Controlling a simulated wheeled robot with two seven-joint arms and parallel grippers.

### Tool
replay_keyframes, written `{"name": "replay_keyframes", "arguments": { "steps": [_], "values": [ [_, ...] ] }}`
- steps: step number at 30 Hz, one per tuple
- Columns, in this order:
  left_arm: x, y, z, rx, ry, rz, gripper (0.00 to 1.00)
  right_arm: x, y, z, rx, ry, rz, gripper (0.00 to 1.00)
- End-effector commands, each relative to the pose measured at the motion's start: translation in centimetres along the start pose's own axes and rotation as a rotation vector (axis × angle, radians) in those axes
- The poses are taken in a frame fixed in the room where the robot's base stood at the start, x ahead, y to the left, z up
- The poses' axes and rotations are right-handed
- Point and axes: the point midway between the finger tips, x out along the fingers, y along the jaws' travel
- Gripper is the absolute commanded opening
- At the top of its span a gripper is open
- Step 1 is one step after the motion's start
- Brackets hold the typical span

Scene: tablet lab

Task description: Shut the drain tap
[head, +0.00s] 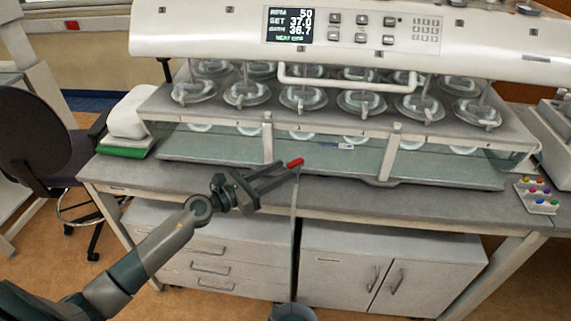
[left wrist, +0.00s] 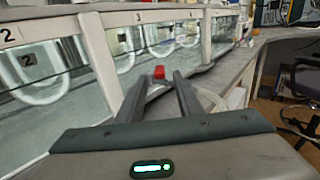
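The drain tap shows as a small red handle (head: 296,162) at the front edge of the water bath, in the middle of the head view. In the left wrist view the red handle (left wrist: 158,72) appears between and just beyond my fingertips. My left gripper (head: 288,168) is open, its two fingers reaching up to the handle from the left. I cannot tell whether they touch it. A thin pale line, water or a tube, runs down from the tap (head: 295,230) to a bucket (head: 293,313) on the floor. My right gripper is not in view.
The bath tank (head: 440,166) with several vessels stands on the bench (head: 112,174). Its control panel (head: 345,27) is above. Cabinets (head: 385,265) stand below. A tray of coloured pieces (head: 538,196) lies at right. A dark chair (head: 35,135) is at left.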

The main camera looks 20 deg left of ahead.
Motion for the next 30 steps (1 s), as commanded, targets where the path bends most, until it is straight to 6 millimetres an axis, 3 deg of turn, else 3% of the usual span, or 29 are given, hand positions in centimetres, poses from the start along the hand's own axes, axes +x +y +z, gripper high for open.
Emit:
{"name": "replay_keyframes", "arguments": {
  "steps": [7,18,23,30],
  "values": [
    [2.3,0.1,0.1,0.001,0.0,0.001,0.33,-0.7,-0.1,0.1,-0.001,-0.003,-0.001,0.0],
    [2.6,0.0,0.0,0.001,0.0,0.0,0.33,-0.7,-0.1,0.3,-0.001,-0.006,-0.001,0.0],
    [2.6,0.0,0.0,0.001,0.0,0.0,0.0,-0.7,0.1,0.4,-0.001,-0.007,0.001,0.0],
    [2.6,0.0,-0.1,0.001,0.0,-0.001,0.0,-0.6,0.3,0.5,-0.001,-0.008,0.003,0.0]
  ]
}}
